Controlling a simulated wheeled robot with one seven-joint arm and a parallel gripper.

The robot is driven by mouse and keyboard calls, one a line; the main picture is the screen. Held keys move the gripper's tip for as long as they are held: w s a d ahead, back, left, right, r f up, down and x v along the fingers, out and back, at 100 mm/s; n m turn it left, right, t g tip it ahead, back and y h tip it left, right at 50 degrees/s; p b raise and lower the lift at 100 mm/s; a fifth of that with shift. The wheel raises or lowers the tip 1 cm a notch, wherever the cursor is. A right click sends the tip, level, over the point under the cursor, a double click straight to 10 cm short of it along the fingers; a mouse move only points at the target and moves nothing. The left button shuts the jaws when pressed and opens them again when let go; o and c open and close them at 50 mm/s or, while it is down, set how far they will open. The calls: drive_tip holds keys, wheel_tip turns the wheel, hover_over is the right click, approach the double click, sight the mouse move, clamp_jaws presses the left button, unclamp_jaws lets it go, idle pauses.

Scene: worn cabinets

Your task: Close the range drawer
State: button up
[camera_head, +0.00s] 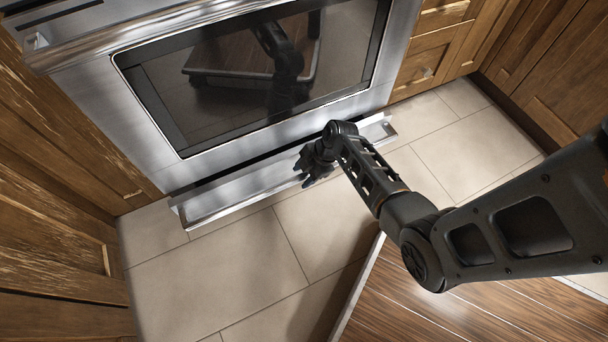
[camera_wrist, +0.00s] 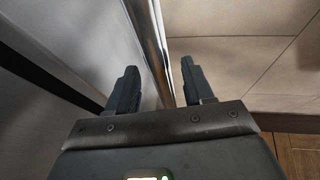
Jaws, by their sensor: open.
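The range drawer (camera_head: 240,192) is a long silver metal drawer low under the oven. It stands a little way out from the range (camera_head: 160,125), with a narrow dark gap behind it. My gripper (camera_head: 308,177) is at the drawer's front, right of its middle. In the wrist view, my gripper (camera_wrist: 160,82) is open, with one dark finger on each side of the drawer's thin shiny front edge (camera_wrist: 155,35). I cannot tell whether either finger touches the metal.
The oven door (camera_head: 270,75) above is shut, with a bar handle (camera_head: 120,42) along its top. Worn wooden cabinets stand on the left (camera_head: 60,130) and right (camera_head: 545,60). The tiled floor (camera_head: 225,265) in front of the drawer is clear.

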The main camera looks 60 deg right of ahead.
clamp_jaws()
idle(0.5)
